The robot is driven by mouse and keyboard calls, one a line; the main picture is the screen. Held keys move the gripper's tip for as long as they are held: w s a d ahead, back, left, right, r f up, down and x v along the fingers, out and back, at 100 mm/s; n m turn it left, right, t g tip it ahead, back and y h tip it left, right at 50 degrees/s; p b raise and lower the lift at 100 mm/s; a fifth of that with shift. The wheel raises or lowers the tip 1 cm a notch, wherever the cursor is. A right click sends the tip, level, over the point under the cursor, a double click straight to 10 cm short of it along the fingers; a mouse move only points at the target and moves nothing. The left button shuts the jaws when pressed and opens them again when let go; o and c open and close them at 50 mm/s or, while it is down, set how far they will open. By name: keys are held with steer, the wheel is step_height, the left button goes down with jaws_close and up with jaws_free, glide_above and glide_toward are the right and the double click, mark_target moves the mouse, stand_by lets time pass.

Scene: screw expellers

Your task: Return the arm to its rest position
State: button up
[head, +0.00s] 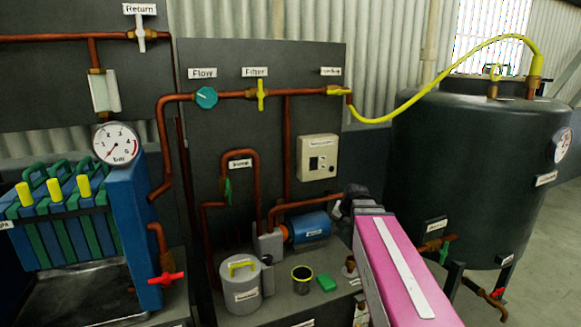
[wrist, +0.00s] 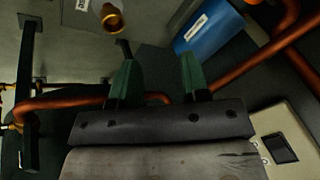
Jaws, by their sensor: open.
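My arm (head: 400,270) shows in the head view as a pink link with a white stripe, reaching in from the lower right toward the pump area. Its dark far end is near the right end of the blue motor (head: 309,228). In the wrist view my gripper (wrist: 158,78) has two green fingers spread apart with nothing between them. A copper pipe (wrist: 62,103) runs behind the fingers. The blue motor also shows in the wrist view (wrist: 208,30), beyond the right finger. The fingertips are not clearly visible in the head view.
A dark tank (head: 460,170) with a yellow hose (head: 435,85) stands right. A switch box (head: 317,157), copper pipes and valves are on the panel. Floor shows at far right.

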steer(key=s+f+n+g+h, duration=0.2)
steer(key=s+f+n+g, duration=0.2)
steer(key=s+f, duration=1)
steer(key=shift+s+f+n+g, duration=0.3)
steer(key=shift+s+f+n, duration=0.1)
steer(key=shift+f, duration=0.55)
steer(key=shift+d, duration=0.1)
